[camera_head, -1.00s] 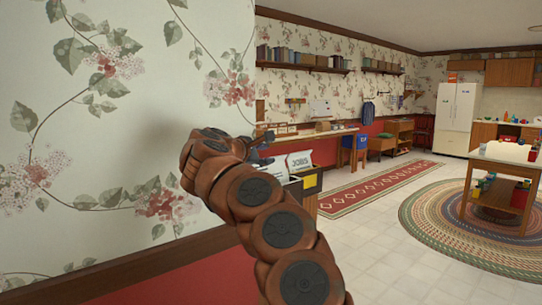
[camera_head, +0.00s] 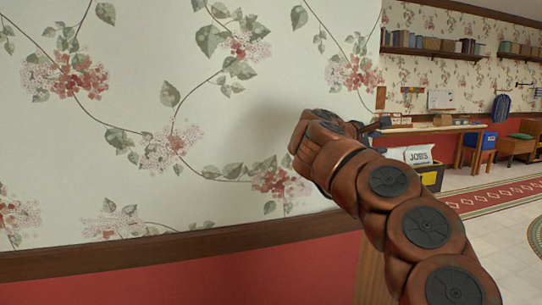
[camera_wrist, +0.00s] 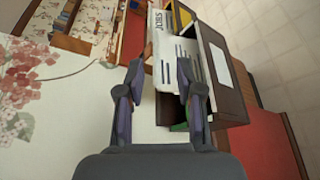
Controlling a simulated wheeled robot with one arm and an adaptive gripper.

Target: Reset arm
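My gripper (camera_wrist: 158,85) is open in the wrist view, with its two dark fingers spread apart and nothing clearly held between them. Beyond the fingers is a white paper headed JOBS (camera_wrist: 168,45), which stands in a dark box (camera_wrist: 222,70). In the head view my reddish-brown arm reaches up from the lower right, close to the floral wall (camera_head: 180,120). The gripper (camera_head: 376,126) is mostly hidden behind the wrist there, with only a dark part showing. The JOBS paper (camera_head: 412,156) appears just right of it.
The floral wall with its red lower panel (camera_head: 180,285) fills the left. Behind stand a long desk (camera_head: 440,129), a blue chair (camera_head: 487,142) and wall shelves (camera_head: 430,52). A red runner rug (camera_head: 490,197) and pale open floor (camera_head: 510,235) lie at the right.

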